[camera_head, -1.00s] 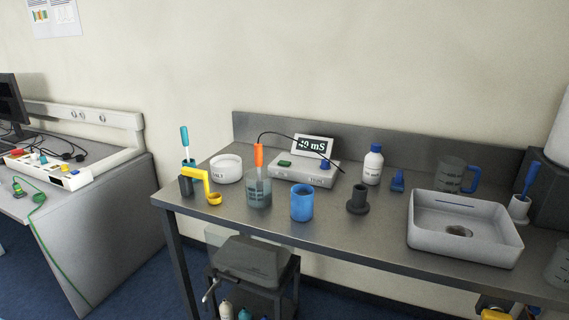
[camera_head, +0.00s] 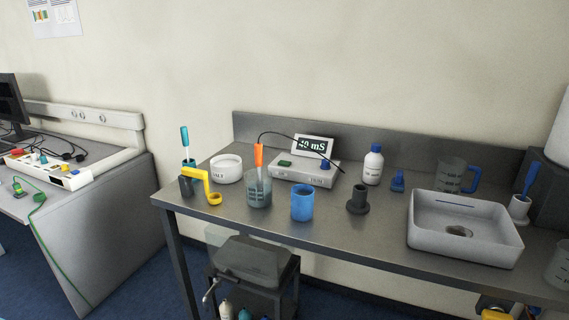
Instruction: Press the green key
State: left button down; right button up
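The green key (camera_head: 284,163) is a small raised button on the left part of the top of a light grey meter box (camera_head: 305,175). A blue key (camera_head: 325,165) sits at the right of the same box. The box's tilted display (camera_head: 314,146) reads what looks like "40 mS". A black cable runs from the box to an orange-topped probe (camera_head: 259,157) standing in a clear beaker (camera_head: 258,188) in front of the box. Neither of my grippers shows in the head view.
A white salt bowl (camera_head: 226,168), yellow holder (camera_head: 205,184) and blue cup (camera_head: 302,202) stand around the box's left and front. A dark grey flanged pipe (camera_head: 358,199), white bottle (camera_head: 373,165) and sink (camera_head: 464,229) are to the right. Bare tabletop (camera_head: 335,222) lies along the front.

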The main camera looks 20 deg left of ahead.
aim_at(282, 162)
jog(key=i+j, duration=0.1)
jog(key=j, duration=0.25)
jog(key=i+j, duration=0.1)
jog(key=j, duration=0.25)
jog(key=i+j+z, duration=0.1)
jog(key=j, duration=0.25)
jog(key=i+j, duration=0.1)
jog(key=j, duration=0.25)
